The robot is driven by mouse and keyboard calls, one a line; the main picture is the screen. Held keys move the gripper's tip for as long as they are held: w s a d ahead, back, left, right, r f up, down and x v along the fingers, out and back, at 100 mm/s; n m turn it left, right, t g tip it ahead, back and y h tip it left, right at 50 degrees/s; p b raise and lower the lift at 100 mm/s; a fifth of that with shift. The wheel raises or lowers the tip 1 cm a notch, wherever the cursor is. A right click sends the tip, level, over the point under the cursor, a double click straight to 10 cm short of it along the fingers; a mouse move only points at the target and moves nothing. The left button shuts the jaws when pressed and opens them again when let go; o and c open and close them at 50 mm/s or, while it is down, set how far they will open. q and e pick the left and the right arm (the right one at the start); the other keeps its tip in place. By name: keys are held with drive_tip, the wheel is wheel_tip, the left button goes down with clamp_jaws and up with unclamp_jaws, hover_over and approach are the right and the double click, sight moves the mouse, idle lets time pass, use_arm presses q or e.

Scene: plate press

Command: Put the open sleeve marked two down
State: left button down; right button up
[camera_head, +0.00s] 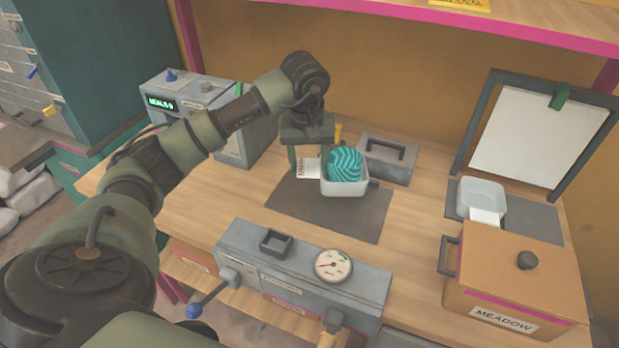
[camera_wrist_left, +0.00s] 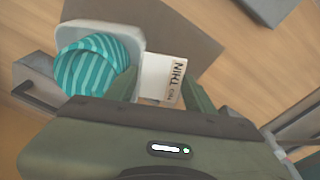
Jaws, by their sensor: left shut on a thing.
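A small white open tray (camera_head: 345,188) with a teal striped ball (camera_head: 345,165) in it is over the dark mat (camera_head: 290,200). A white label tab sticks out of its side; in the left wrist view the tab (camera_wrist_left: 163,77) bears dark print, partly legible as "NIKL" with smaller print below. My left gripper (camera_head: 314,157) is shut on the tab side of the tray, its fingers (camera_wrist_left: 160,90) either side of the tab. The tray looks level; I cannot tell whether it touches the mat. My right gripper is not in view.
A grey press unit with a dial (camera_head: 333,265) stands in front. A grey box with a handle (camera_head: 385,157) is behind the tray. A second white tray (camera_head: 481,197) sits on a grey mat at right, behind the cardboard box marked MEADOW (camera_head: 515,275). A green-display device (camera_head: 190,100) stands left.

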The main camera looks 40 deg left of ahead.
use_arm(q)
wheel_tip(320, 180, down, 3)
drive_tip(key=shift+r, duration=0.2)
wheel_tip(320, 180, down, 3)
drive_tip(key=shift+f+p, duration=0.1)
drive_tip(key=shift+p, duration=0.3)
drive_tip(key=shift+f, duration=0.15)
drive_tip(key=shift+f, duration=0.1)
drive_tip(key=c, duration=0.6)
unclamp_jaws()
drive_tip(key=shift+o, duration=0.2)
